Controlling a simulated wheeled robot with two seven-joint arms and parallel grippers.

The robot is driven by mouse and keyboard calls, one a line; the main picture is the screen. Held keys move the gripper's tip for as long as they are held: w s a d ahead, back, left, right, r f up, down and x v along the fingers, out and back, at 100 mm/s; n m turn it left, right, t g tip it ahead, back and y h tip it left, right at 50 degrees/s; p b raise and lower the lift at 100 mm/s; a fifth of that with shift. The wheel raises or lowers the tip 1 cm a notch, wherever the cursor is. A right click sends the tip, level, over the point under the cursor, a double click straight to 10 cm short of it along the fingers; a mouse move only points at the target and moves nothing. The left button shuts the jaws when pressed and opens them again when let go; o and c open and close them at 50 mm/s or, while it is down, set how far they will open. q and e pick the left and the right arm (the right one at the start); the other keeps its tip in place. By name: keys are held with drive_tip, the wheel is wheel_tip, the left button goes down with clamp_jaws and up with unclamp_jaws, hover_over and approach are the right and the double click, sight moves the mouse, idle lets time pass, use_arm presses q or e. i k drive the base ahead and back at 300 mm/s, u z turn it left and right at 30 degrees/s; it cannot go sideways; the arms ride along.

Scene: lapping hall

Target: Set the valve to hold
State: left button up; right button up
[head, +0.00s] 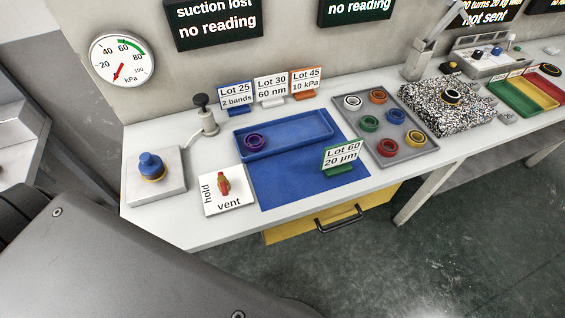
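The valve is a small red handle (223,184) on a white plate (238,207) near the front left of the bench. The word "hold" is along the plate's left side and "vent" along its front edge. The handle lies roughly along the plate's back-to-front line, in line with "vent" rather than pointing sideways at "hold"; which end is its pointer is too small to tell. A round kPa gauge (122,60) on the wall has its red needle low, below the 20 mark. Neither of my grippers is in view.
Left of the valve is a grey block with a blue knob (151,165). Behind it stands a black-knobbed post (206,118). A blue mat (285,186) and a blue tray (318,124) with a purple ring lie to the right. A green-framed Lot 60 sign (342,157) stands nearby.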

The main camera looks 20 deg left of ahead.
sight(221, 180)
drive_tip(key=z, duration=1.4)
drive_tip(key=k, duration=1.3)
drive_tip(key=u, duration=2.25)
drive_tip(key=i, duration=0.5)
drive_tip(key=z, duration=0.05)
